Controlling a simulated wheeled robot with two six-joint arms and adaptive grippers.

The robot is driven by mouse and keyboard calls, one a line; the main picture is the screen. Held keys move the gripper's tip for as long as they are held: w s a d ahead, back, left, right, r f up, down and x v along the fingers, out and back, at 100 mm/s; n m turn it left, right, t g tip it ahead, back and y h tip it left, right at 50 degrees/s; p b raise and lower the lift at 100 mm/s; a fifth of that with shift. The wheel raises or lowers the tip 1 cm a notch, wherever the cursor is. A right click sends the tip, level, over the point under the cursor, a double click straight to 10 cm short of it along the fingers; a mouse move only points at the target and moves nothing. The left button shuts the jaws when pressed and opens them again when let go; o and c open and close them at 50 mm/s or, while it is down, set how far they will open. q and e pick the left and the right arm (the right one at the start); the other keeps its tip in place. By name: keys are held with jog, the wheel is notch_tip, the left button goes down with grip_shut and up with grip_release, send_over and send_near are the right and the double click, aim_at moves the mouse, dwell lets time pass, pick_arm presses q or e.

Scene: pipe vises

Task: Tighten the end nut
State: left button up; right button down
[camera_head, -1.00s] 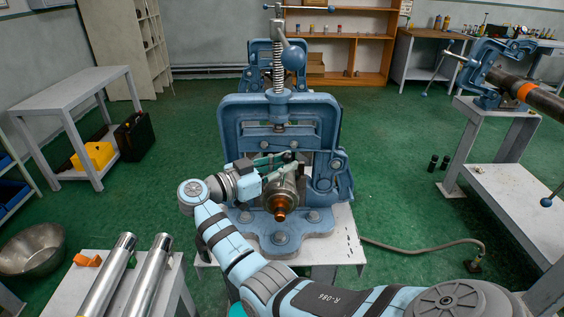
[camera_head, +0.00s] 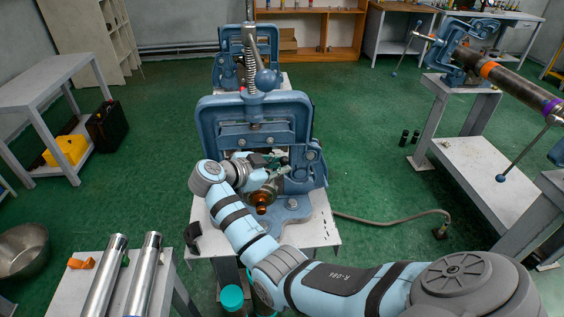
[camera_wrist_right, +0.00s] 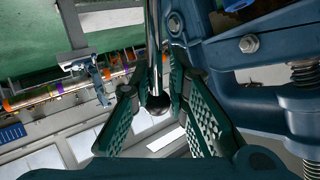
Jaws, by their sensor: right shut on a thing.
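A blue pipe vise (camera_head: 210,120) stands on a light table in the middle of the head view. A copper-coloured end piece (camera_head: 262,209) sticks out low at its front, on a round metal fitting partly hidden by my right arm. I cannot tell if this is the end nut. My right gripper (camera_head: 276,161) is in front of the vise opening, just above the fitting. In the wrist view, my right gripper's green ribbed fingers (camera_wrist_right: 160,88) are on either side of a steel bar (camera_wrist_right: 153,45) with a dark ball end, and are shut on it. My left gripper is not in view.
Two steel pipes (camera_head: 148,262) lie on a stand at the lower left. Another vise (camera_head: 470,62) holding a dark pipe (camera_head: 515,85) stands at the right. A hose (camera_head: 400,218) runs over the green floor.

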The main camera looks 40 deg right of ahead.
jog(key=shift+s+f, duration=0.3)
jog(key=shift+f, duration=0.1)
jog(key=c, duration=1.7)
grip_release()
jog(key=shift+d, duration=0.1)
jog(key=shift+s+d, duration=0.15)
jog(key=shift+d, duration=0.2)
jog(key=shift+r, duration=0.1)
jog(key=shift+a+r, duration=0.1)
jog(key=shift+a, duration=0.1)
jog(key=shift+a, duration=0.15)
jog(key=v, duration=0.7)
jog(key=shift+a+r, duration=0.15)
jog(key=shift+r, duration=0.05)
